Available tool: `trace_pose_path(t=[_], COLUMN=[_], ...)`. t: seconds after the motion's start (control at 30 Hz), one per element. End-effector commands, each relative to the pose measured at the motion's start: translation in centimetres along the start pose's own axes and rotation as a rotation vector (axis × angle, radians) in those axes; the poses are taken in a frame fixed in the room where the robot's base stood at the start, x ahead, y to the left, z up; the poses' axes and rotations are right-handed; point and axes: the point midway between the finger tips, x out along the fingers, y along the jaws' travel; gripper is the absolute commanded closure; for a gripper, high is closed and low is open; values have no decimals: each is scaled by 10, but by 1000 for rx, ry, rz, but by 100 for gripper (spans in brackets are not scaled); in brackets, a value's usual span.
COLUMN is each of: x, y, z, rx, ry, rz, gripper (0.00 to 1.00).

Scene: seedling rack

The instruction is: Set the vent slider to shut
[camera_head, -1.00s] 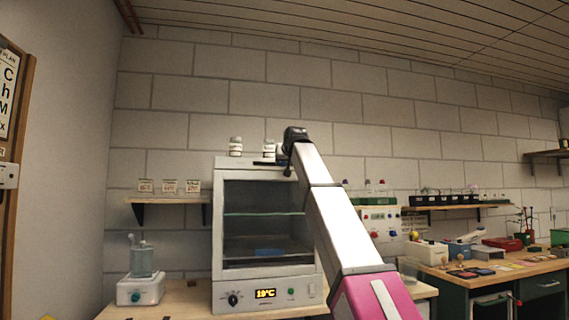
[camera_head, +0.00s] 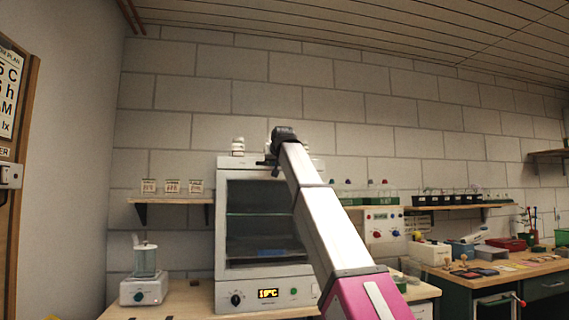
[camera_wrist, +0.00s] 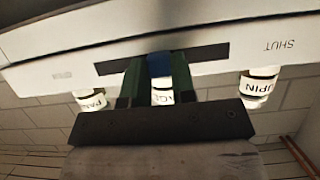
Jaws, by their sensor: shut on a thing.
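The vent slider's blue knob (camera_wrist: 160,65) stands in a dark slot (camera_wrist: 212,56) on the white top part of the cabinet, around the middle of the slot. My gripper (camera_wrist: 159,76) is shut on the knob, a green finger on each side of it. The word SHUT (camera_wrist: 280,46) is printed beyond the slot's right end in the wrist view, upside down. A faint label (camera_wrist: 62,75) at the other end is unreadable. In the head view my gripper (camera_head: 270,163) is at the top front of the cabinet (camera_head: 221,235); the knob is hidden there.
A white jar (camera_head: 238,146) stands on the cabinet top left of my gripper; others are partly hidden behind the arm. In the wrist view labelled jars (camera_wrist: 259,85) show behind the slot. A wall shelf (camera_head: 172,199) is at left. A pump-like device (camera_head: 144,290) stands on the bench.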

Motion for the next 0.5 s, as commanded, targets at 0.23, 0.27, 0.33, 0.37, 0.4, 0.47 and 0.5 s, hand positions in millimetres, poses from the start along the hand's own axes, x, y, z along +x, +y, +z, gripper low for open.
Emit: trace_pose_path(t=[0.23, 0.27, 0.33, 0.37, 0.4, 0.47, 0.5], x=[0, 0, 0, 0, 0, 0, 0], y=[-43, -46, -50, -51, -51, -52, -52], z=[-1, -1, -1, -1, -1, -1, -1], rx=[-1, 0, 0, 0, 1, 1, 1], ry=[1, 1, 2, 2, 2, 2, 2], rz=[-2, -2, -1, 0, 0, -1, -1], gripper=[100, 100, 100, 100, 100, 100, 100])
